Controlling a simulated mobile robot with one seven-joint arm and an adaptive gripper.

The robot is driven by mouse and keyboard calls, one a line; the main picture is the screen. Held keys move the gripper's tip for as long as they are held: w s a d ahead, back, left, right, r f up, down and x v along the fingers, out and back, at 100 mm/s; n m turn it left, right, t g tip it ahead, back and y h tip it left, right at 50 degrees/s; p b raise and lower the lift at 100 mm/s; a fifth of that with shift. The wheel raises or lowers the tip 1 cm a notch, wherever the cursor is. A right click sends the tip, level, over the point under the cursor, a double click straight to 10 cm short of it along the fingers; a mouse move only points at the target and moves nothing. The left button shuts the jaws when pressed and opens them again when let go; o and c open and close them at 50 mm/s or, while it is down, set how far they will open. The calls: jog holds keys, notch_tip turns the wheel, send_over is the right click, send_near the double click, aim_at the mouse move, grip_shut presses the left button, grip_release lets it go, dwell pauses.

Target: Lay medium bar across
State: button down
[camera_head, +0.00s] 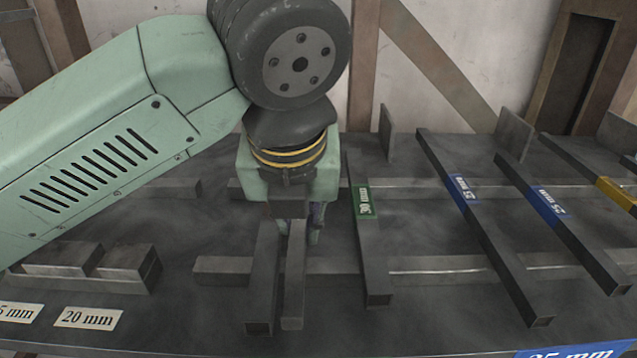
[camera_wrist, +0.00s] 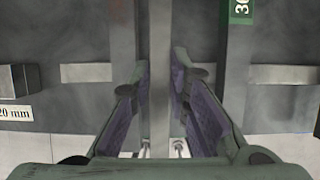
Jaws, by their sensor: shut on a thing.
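My gripper (camera_head: 297,222) points down and is shut on a narrow dark bar (camera_head: 293,290). In the wrist view the held bar (camera_wrist: 158,75) runs lengthwise between the two purple-padded fingers (camera_wrist: 160,85). Its near end hangs forward in the head view; my gripper hides its far part. A thicker dark bar (camera_head: 263,290) lies close on its left, with red lettering at the top of the wrist view. To the right, a bar with a green 30 mm label (camera_head: 375,280) lies across the rails. I cannot tell from labels which bar is the medium one.
Two bars with blue labels, one (camera_head: 490,235) and another (camera_head: 575,230), and one with a yellow label (camera_head: 605,185) lie to the right. Low crosswise rails (camera_head: 440,264) run under the bars. Blocks (camera_head: 130,265) and a 20 mm tag (camera_head: 88,317) are at left.

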jog(key=w+d+f+p, duration=0.1)
jog(key=w, duration=0.3)
jog(key=w+f+p, duration=0.1)
jog(key=w+p, duration=0.1)
jog(key=w, duration=0.3)
jog(key=w+d+f+p, duration=0.1)
jog(key=w+p, duration=0.1)
jog(key=w, duration=0.3)
jog(key=shift+w+d+f, duration=0.15)
jog(key=shift+d+f, duration=0.1)
jog(key=shift+d, duration=0.05)
jog(key=shift+f, duration=0.65)
jog(key=shift+f, duration=0.2)
jog(key=c, duration=1.5)
grip_release()
jog(key=shift+c, duration=0.2)
jog(key=shift+r, duration=0.15)
